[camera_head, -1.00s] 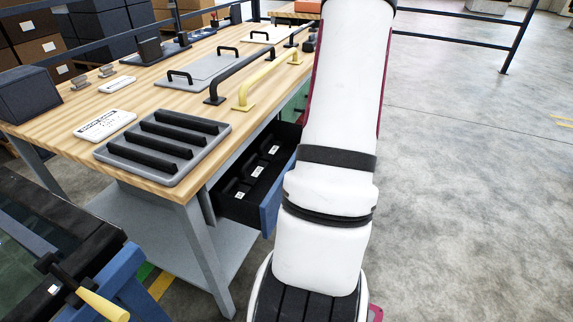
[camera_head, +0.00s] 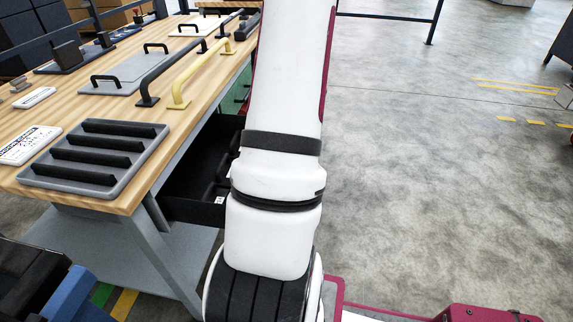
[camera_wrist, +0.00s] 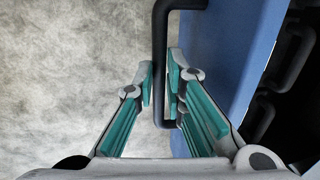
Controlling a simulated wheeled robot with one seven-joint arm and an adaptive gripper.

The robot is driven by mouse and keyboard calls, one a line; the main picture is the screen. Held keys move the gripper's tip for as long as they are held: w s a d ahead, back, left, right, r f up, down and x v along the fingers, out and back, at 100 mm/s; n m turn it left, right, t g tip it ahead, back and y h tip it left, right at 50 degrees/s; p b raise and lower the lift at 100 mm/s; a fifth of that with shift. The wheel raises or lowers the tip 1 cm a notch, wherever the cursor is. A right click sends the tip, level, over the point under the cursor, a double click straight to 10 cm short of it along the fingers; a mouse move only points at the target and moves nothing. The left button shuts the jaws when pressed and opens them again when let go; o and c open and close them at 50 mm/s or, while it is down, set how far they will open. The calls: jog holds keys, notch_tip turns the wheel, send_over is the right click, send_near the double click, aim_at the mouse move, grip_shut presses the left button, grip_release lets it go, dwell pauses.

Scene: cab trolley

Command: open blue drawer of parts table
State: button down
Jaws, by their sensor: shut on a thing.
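The parts table (camera_head: 100,109) has a wooden top and grey legs at the left of the head view. Its drawer (camera_head: 190,187) is pulled out below the top, with part of its black interior showing. My arm covers the drawer's front there. In the wrist view the blue drawer front (camera_wrist: 232,60) stands at the right, with a black bar handle (camera_wrist: 160,40) on it. My gripper (camera_wrist: 163,85) has its teal-padded fingers on either side of the handle and is shut on it. My gripper is hidden in the head view.
A grey ribbed tray (camera_head: 95,155), a black handle bar (camera_head: 185,70) and a yellow handle bar (camera_head: 202,75) are on the table top. Open concrete floor (camera_head: 430,180) lies to the right. A blue-edged item (camera_head: 65,297) stands at the lower left.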

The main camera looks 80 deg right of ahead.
jog(key=c, duration=1.7)
grip_release()
jog(key=shift+o, duration=0.2)
notch_tip(320, 180, up, 12)
jog(key=s, duration=0.2)
jog(key=shift+s+d+f, duration=0.15)
